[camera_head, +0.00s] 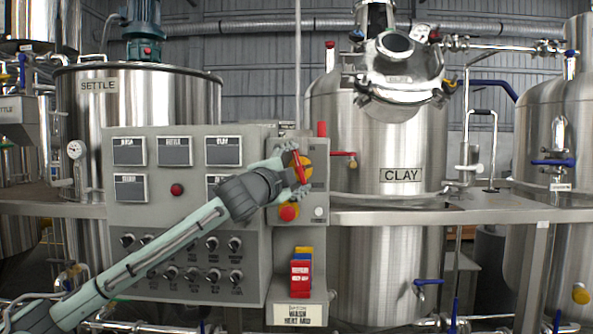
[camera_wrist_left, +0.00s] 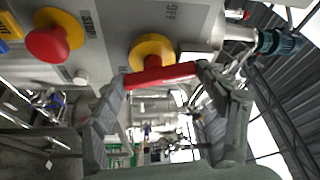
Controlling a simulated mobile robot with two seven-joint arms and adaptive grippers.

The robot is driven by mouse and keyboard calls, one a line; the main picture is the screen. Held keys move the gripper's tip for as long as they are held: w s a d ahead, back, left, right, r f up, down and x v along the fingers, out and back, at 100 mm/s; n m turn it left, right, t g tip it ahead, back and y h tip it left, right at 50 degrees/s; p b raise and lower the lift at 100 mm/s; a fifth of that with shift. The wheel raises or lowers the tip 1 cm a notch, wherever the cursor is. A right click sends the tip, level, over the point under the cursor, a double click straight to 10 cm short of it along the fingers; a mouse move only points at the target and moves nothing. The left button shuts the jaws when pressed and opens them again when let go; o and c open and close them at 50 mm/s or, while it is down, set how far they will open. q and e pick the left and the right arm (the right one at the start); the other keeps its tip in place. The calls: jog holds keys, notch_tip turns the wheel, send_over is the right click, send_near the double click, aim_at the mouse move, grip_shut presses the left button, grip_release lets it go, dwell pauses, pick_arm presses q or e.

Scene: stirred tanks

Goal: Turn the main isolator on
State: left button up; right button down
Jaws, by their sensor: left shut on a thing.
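The main isolator has a red bar handle (camera_head: 299,167) on a yellow round base (camera_head: 307,172), at the right side of the grey control panel. In the left wrist view the red handle (camera_wrist_left: 160,75) lies in front of the yellow base (camera_wrist_left: 153,47), with the word OFF on the plate beside it. The handle stands nearly upright in the head view, slightly tilted. My left gripper (camera_head: 298,170) is shut on the handle, one finger at each end; its fingers also show in the left wrist view (camera_wrist_left: 163,82). My right gripper is not in view.
A red stop button (camera_head: 288,213) on a yellow ring sits just below the isolator, with a small white button (camera_head: 318,211) beside it. Red and blue tags (camera_head: 301,275) hang lower. The CLAY tank (camera_head: 375,155) stands right of the panel, and a rail crosses there.

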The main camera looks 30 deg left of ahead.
pick_arm(q)
jog(key=shift+r+m+g+h, duration=0.1)
jog(key=shift+m+g+h, duration=0.35)
jog(key=shift+m, duration=1.15)
jog(key=o, duration=1.2)
jog(key=shift+c, duration=0.2)
jog(key=shift+d, duration=0.1)
jog(key=s+d, duration=0.2)
jog(key=s, duration=0.9)
jog(key=shift+s, duration=0.4)
jog(key=shift+a, duration=0.1)
